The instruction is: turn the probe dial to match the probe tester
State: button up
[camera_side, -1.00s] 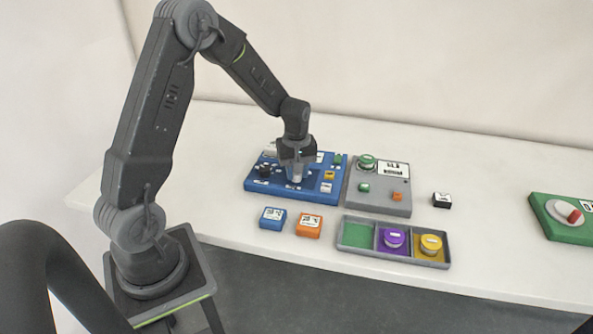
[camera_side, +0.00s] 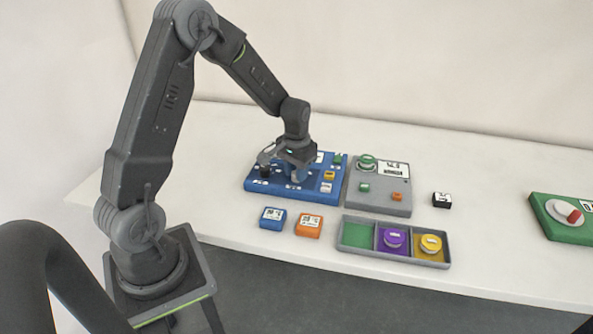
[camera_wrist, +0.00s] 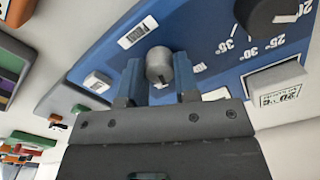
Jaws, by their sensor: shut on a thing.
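A blue panel (camera_side: 255,186) lies on the table under my gripper (camera_side: 296,176). In the wrist view a small grey knob (camera_wrist: 158,66) stands on this panel between my two blue fingers, and my gripper (camera_wrist: 159,82) is shut on it. A larger black dial (camera_wrist: 268,14) with degree marks around it is at the upper right of that view. To the right of the blue panel lies a grey panel (camera_side: 375,201) with a green round knob (camera_side: 367,161) and a white label or display (camera_side: 394,168), too small to read. I cannot tell which item is the probe tester.
Blue (camera_side: 272,218) and orange (camera_side: 309,226) blocks lie in front of the blue panel. A small black box (camera_side: 441,200) and a green board (camera_side: 570,232) are farther right.

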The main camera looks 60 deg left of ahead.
jog(key=m, duration=0.5)
jog(key=shift+m, duration=0.4)
dwell(0.3)
jog(key=o, duration=0.9)
jog(key=shift+o, duration=0.2)
notch_tip(320, 180, up, 14)
jog(key=shift+f, duration=0.1)
